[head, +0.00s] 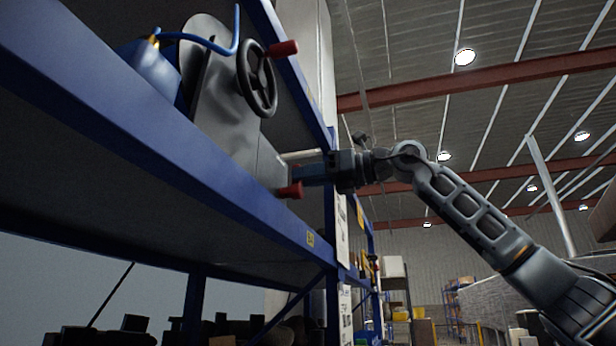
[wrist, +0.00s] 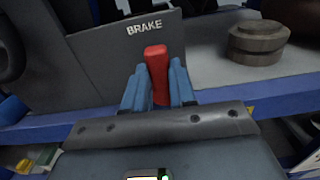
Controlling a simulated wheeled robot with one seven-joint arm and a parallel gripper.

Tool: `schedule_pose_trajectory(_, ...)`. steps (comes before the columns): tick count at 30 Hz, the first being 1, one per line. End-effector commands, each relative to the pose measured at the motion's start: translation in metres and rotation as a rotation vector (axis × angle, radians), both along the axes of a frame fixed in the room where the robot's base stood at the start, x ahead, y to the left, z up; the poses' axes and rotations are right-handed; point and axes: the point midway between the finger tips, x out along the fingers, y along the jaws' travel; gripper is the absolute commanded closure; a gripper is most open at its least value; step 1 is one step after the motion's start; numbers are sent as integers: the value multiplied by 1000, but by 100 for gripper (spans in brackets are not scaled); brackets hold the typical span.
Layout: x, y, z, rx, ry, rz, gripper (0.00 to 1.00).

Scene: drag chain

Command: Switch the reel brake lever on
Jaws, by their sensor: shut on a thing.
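The reel unit is a grey metal plate (head: 228,115) on a blue shelf, and the word BRAKE is printed on it in the wrist view. The brake lever has a red handle (wrist: 156,68) that stands just below that label. It also shows in the head view as a red end (head: 290,191) low on the plate. My gripper (wrist: 158,92) has its blue fingers on both sides of the red handle and is shut on it. In the head view my gripper (head: 304,174) reaches the plate from the right. The lever's pivot is hidden.
A black handwheel (head: 257,79) with a red knob (head: 284,48) sits above on the same unit. A blue shelf beam (head: 160,150) runs below it. A brown round part (wrist: 257,42) stands on the shelf to the right in the wrist view.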

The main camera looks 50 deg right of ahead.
Motion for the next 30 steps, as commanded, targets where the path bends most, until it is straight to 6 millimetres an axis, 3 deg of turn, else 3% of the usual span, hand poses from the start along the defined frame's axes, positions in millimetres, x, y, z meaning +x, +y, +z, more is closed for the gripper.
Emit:
schedule_pose_trajectory(2, 0, 0, -1, 3, 4, 0, 100)
schedule_pose_trajectory(3, 0, 0, -1, 3, 4, 0, 73)
schedule_pose_trajectory(10, 0, 0, -1, 2, 2, 0, 51)
schedule_pose_trajectory(20, -4, -2, -1, 1, 0, -1, 49)
schedule_pose_trajectory(30, -52, -20, -2, 1, 1, -3, 49)
